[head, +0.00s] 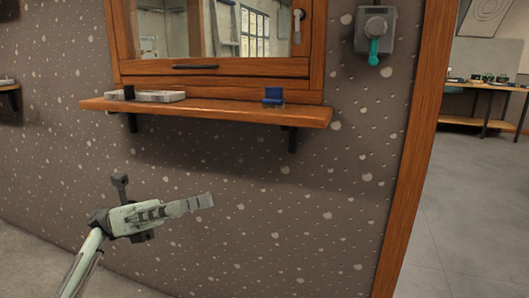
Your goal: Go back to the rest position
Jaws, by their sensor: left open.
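My left gripper (203,202) is in the lower left of the head view, with its arm coming up from the bottom edge. It points right, is open and holds nothing. It is below the wooden shelf (225,112) and apart from it. On the shelf, a pale flat box with a black knob (155,97) lies at the left. A small blue item (273,96) on a dark base stands at the right. My right gripper is not in the picture.
A wood-framed window (220,72) is above the shelf. A grey wall box with a teal lever (374,50) hangs to the right. A wooden post (412,140) edges the wall. Beyond it are open floor (470,210) and a workbench (490,86).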

